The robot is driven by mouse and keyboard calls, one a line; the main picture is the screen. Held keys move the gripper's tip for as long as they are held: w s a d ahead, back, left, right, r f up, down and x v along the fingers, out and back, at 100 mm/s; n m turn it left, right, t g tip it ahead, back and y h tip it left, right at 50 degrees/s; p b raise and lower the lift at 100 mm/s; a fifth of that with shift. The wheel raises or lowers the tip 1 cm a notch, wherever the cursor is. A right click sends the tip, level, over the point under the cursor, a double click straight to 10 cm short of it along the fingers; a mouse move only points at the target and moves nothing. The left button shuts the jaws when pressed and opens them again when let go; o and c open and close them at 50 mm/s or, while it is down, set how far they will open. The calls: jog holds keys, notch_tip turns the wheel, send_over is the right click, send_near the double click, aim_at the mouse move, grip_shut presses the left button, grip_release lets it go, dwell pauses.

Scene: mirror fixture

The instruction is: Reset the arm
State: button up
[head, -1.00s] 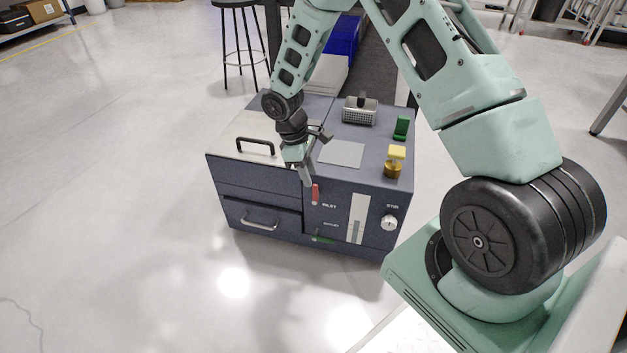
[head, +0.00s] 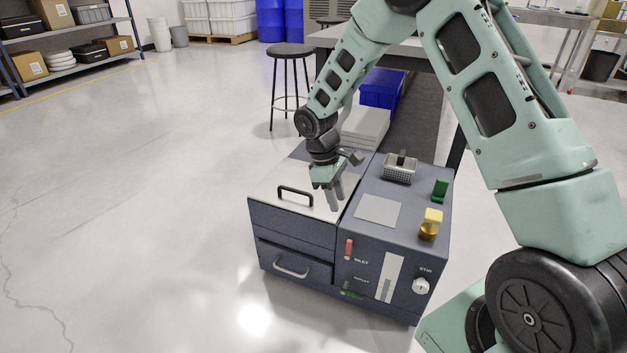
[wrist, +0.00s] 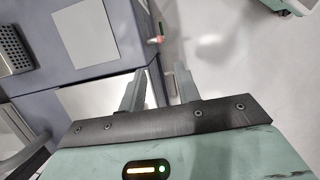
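My arm reaches from the right over a dark grey-blue box unit (head: 290,228). My gripper (head: 336,203) points down above the box, near the front edge of its pale lid (head: 310,201). In the wrist view my gripper (wrist: 158,88) has its two fingers apart, with nothing visible between them. The red inlet handle (head: 348,249) is on the box's front face, below and to the right of the fingers. It also shows in the wrist view as a small red-tipped part (wrist: 156,40), apart from the fingers.
The box top carries a metal basket (head: 399,170), a green block (head: 440,188) and a yellow-topped knob (head: 431,222). A stir dial (head: 420,286) and drawer handle (head: 291,268) are on its front. A stool (head: 291,80) and table stand behind. Floor at left is clear.

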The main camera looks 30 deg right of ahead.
jog(key=s+a+r+t+y, duration=0.1)
jog(key=s+a+r, duration=0.4)
jog(key=a, duration=0.2)
jog(key=s+a+r, duration=0.5)
jog(key=a, duration=0.2)
jog(key=s+a+r+t+y, duration=0.1)
jog(key=s+a+r, duration=0.2)
jog(key=s, duration=0.7)
jog(key=s+a+r+t+y, duration=0.1)
jog(key=s+a+r, duration=0.25)
jog(key=s, duration=0.55)
notch_tip(320, 180, up, 32)
jog(key=p, duration=3.2)
jog(key=shift+w+a+f+p, duration=0.15)
jog(key=shift+a+f+p, duration=0.1)
jog(key=shift+p, duration=0.05)
